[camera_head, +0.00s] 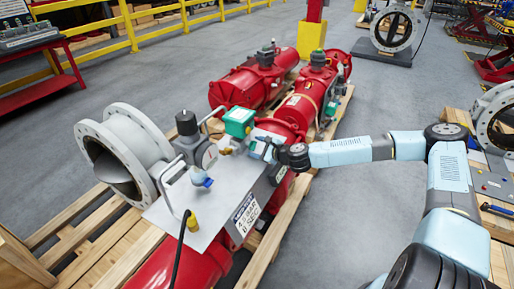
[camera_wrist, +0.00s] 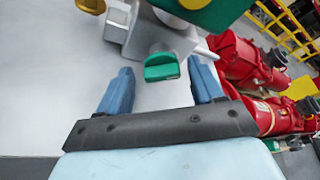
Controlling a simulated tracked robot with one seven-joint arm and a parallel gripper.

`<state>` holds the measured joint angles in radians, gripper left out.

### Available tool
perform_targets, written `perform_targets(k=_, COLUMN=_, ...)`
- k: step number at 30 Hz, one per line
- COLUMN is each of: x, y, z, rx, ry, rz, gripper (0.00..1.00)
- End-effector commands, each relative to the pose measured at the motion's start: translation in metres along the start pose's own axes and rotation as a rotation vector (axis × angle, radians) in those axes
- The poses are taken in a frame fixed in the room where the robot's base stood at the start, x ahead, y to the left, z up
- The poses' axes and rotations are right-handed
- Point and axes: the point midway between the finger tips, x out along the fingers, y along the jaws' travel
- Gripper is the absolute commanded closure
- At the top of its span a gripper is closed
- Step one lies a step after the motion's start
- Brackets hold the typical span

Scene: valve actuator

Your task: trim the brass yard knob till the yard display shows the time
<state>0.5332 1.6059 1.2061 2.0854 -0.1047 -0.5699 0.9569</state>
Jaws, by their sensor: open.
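My gripper (camera_wrist: 160,78) is open in the wrist view, its two blue fingers spread. A green knob (camera_wrist: 162,67) on a grey block (camera_wrist: 150,35) shows between the fingertips, with no visible contact. I cannot tell which brass part is the yard knob. A white label or display (camera_head: 245,213) carries small black characters, not clearly legible.

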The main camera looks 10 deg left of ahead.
Motion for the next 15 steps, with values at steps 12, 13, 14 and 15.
perform_targets(k=12, x=-0.076, y=-0.001, z=-0.003, rx=0.001, ry=0.004, rz=-0.004, gripper=0.30)
perform_targets(k=13, x=-0.082, y=-0.001, z=-0.002, rx=0.000, ry=0.003, rz=-0.003, gripper=0.30)
perform_targets(k=14, x=-0.087, y=-0.001, z=-0.002, rx=0.000, ry=0.003, rz=-0.004, gripper=0.30)
perform_targets(k=15, x=-0.094, y=-0.002, z=-0.003, rx=0.000, ry=0.004, rz=-0.004, gripper=0.30)
